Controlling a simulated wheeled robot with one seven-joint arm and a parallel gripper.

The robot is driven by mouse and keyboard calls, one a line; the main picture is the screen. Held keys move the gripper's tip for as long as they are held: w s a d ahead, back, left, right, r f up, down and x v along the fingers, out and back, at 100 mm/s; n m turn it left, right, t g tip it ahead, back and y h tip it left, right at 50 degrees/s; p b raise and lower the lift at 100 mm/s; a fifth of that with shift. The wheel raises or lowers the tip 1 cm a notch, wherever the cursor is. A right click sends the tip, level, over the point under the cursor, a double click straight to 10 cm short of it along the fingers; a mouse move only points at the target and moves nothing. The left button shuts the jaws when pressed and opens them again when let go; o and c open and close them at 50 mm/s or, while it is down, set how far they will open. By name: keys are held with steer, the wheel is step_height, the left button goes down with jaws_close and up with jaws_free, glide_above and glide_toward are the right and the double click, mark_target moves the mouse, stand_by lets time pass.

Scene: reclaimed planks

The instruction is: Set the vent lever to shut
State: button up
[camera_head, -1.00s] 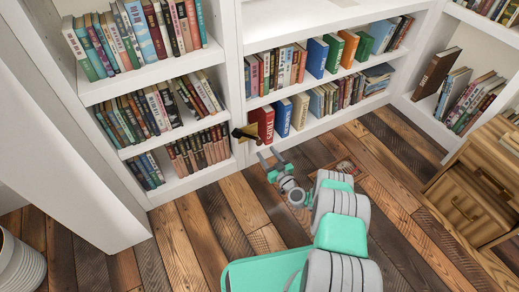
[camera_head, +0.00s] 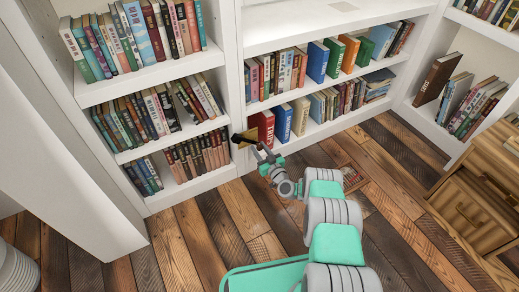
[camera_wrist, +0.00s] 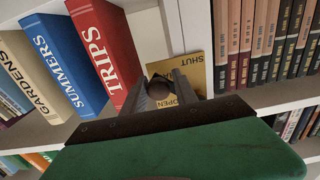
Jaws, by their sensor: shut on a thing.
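The vent's brass plate (camera_wrist: 199,66) is on the white upright between two bookcases, with the words SHUT and OPEN on it. In the head view the vent lever and plate (camera_head: 240,138) show as a small dark and brass patch. My gripper (camera_head: 262,151) is right at it. The knob is nearer the OPEN word than the SHUT word. The fingers hide part of the plate and the lever's arm.
Bookshelves (camera_head: 215,182) full of books stand behind and beside the lever. A red book (camera_wrist: 103,52) stands close left of my gripper in the wrist view. A wooden cabinet (camera_head: 470,210) stands at the right. The plank floor (camera_head: 200,240) is mostly clear.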

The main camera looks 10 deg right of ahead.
steer(key=shift+d, duration=0.1)
jaws_close()
steer(key=shift+w+d+r, duration=0.1)
stand_by(0.7)
